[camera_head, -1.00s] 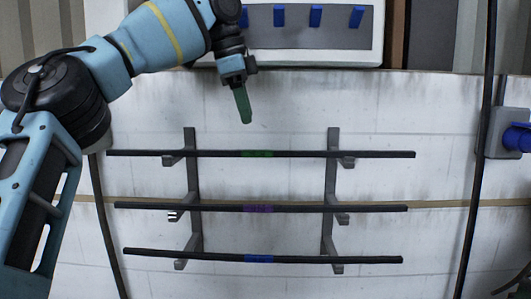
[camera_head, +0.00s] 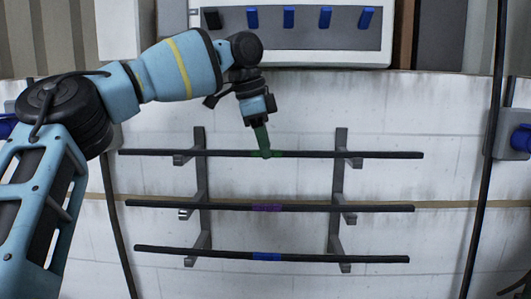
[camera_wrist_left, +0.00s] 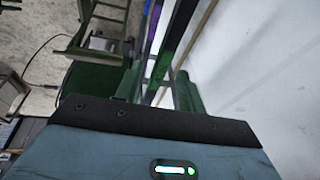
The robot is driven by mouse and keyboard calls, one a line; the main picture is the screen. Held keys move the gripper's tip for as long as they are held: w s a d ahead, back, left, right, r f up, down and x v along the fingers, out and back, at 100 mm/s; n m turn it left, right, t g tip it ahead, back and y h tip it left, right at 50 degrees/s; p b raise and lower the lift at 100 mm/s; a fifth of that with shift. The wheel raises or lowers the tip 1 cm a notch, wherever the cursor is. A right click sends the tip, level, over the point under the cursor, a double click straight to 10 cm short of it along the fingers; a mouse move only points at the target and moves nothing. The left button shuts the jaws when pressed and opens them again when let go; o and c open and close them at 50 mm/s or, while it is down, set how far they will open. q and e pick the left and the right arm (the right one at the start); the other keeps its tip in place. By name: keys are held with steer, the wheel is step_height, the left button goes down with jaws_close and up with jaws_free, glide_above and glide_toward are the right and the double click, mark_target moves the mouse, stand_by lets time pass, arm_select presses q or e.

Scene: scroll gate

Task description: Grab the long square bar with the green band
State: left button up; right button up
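The long dark bar with the green band (camera_head: 311,155) lies level on the top pegs of a wall rack. Its green band is partly hidden behind my left fingertips. My left gripper (camera_head: 265,154) reaches down from above, its green fingers at the band in the head view. In the left wrist view, the two green fingers (camera_wrist_left: 158,88) stand apart with dark bar lengths showing in the gap between them. They look open; I cannot tell whether they touch the bar. My right gripper is not in view.
Below hang a bar with a purple band (camera_head: 320,208) and a bar with a blue band (camera_head: 335,259), on the same grey rack (camera_head: 338,180). A panel with blue hooks (camera_head: 289,17) is above. A dark vertical cable (camera_head: 491,150) runs at right.

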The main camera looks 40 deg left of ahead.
arm_select(q)
steer(key=shift+f, duration=0.1)
steer(key=shift+c, duration=0.5)
jaws_close()
stand_by(0.8)
